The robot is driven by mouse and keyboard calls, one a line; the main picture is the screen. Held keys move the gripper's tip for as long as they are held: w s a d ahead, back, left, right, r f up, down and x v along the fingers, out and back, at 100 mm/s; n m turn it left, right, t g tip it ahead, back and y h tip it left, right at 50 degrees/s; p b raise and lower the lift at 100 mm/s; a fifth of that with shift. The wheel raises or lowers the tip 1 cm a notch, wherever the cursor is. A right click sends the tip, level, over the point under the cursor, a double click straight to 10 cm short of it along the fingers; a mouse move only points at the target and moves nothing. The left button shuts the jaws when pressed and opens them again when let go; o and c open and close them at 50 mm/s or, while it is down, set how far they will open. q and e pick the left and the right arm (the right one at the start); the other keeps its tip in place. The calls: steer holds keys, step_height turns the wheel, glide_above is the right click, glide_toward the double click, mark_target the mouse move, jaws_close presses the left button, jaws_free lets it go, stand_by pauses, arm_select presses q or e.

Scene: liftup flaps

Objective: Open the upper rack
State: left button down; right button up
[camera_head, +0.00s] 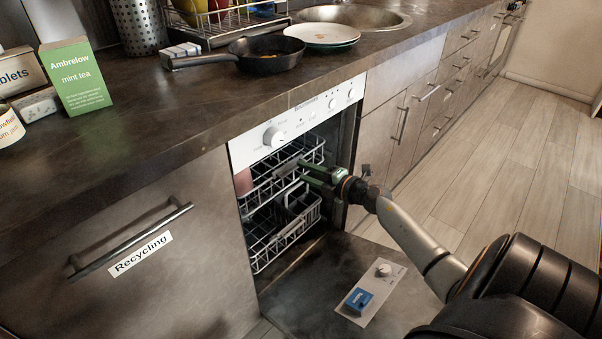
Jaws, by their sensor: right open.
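The dishwasher's upper rack (259,194) is a grey wire basket inside the open cavity, just below the white control panel (300,115). Its front wires show near the opening. My right gripper (299,173) is open at the rack's front, reaching in from the right. Its fingers overlap the rack's upper front wires in the picture, and I cannot tell whether they touch. The lower rack (284,236) sits beneath, also inside the cavity. The dishwasher door (310,290) is folded down. My left gripper is not in view.
My right arm passes above the lowered door, which carries a blue-and-white dispenser (358,301). The counter (190,105) above holds a pan (266,58), plates (322,35) and a tea box (76,77). A recycling drawer (150,265) stands at left. Floor at right is clear.

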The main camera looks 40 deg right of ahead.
steer(key=shift+x, duration=1.2)
jaws_close()
stand_by(0.6)
